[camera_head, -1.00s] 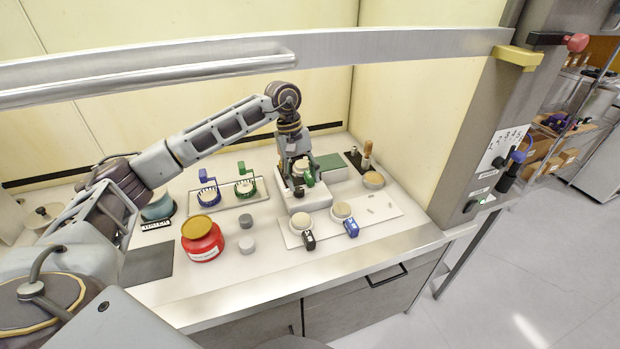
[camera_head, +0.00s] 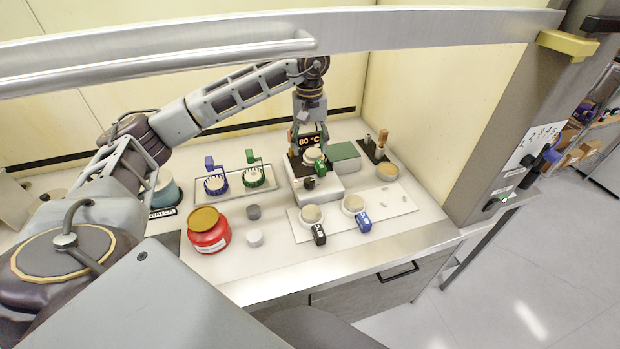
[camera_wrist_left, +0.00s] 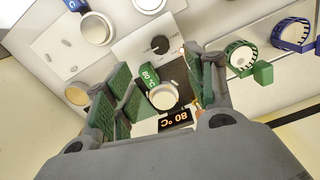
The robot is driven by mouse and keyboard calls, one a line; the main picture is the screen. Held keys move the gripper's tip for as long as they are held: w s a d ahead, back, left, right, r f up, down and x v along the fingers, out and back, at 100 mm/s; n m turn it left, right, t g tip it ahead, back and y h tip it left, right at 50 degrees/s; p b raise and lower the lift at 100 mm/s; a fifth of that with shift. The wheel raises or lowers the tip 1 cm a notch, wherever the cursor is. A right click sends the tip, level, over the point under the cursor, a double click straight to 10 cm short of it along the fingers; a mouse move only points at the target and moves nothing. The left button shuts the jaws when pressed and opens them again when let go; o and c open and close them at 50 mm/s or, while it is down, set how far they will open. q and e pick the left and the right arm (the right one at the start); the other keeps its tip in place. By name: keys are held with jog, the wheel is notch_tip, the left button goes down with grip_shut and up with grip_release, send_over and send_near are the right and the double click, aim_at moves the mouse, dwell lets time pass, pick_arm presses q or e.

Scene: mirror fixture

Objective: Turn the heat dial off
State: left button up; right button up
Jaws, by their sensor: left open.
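The white hotplate (camera_head: 322,190) stands near the middle of the bench in the head view. Its dark heat dial (camera_head: 309,183) is on the front; in the wrist view the dial (camera_wrist_left: 160,45) has a pale pointer mark. A lit display (camera_head: 308,140) reads 80 °C. My right gripper is not in view.
A tray (camera_head: 235,192) with blue- and green-handled cups is left of the hotplate. A red jar (camera_head: 208,232) stands front left. A white board (camera_head: 385,213) with two tagged cups lies front right. A metal sash bar (camera_head: 430,22) crosses above the bench.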

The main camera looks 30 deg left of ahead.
aim_at(309, 181)
pick_arm(q)
jog(key=shift+f+p, duration=1.05)
jog(key=shift+f, duration=5.85)
jog(key=c, duration=1)
jog(key=shift+c, duration=0.2)
